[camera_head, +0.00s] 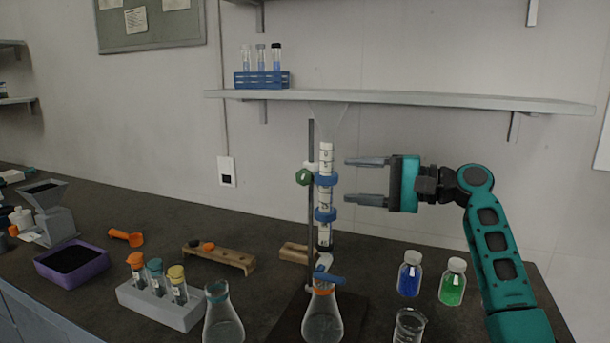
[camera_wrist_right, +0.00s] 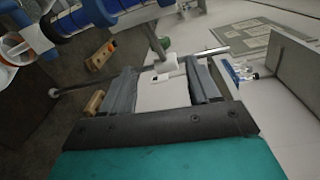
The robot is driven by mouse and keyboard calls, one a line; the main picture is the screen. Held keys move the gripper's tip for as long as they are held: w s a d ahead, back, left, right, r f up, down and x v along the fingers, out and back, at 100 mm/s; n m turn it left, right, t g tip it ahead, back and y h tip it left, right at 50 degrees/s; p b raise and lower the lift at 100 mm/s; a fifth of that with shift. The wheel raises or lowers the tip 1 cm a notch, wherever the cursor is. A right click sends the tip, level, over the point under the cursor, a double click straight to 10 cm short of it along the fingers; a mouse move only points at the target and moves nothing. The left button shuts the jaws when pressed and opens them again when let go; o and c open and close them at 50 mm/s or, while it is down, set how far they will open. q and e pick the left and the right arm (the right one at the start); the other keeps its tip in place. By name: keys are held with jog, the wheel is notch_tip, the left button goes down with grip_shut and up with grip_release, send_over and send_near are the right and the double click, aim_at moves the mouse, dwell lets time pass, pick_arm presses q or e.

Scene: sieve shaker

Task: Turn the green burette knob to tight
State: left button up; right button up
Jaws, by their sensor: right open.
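The green burette knob (camera_head: 304,177) sits on the left side of the stand rod, level with the upper part of the burette (camera_head: 325,195). The burette is upright, with blue clamp rings around it. My right gripper (camera_head: 347,180) is open and empty, its two fingers pointing left, just right of the burette in the head view. The knob lies beyond the burette's left edge, apart from the fingers. My left gripper is not in view.
A flask (camera_head: 323,318) stands under the burette, with another flask (camera_head: 222,315) to its left. Blue (camera_head: 409,278) and green (camera_head: 452,287) bottles and a beaker (camera_head: 408,327) stand right of the stand. A shelf (camera_head: 400,98) runs above the gripper.

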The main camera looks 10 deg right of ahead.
aim_at(310, 177)
jog(key=p+x, duration=0.1)
jog(key=x, duration=0.8)
jog(key=shift+w+a, duration=0.2)
jog(key=shift+a, duration=0.15)
jog(key=shift+w+a+f, duration=0.1)
jog(key=shift+w+a, duration=0.3)
jog(key=shift+a, duration=0.15)
jog(key=shift+c, duration=0.2)
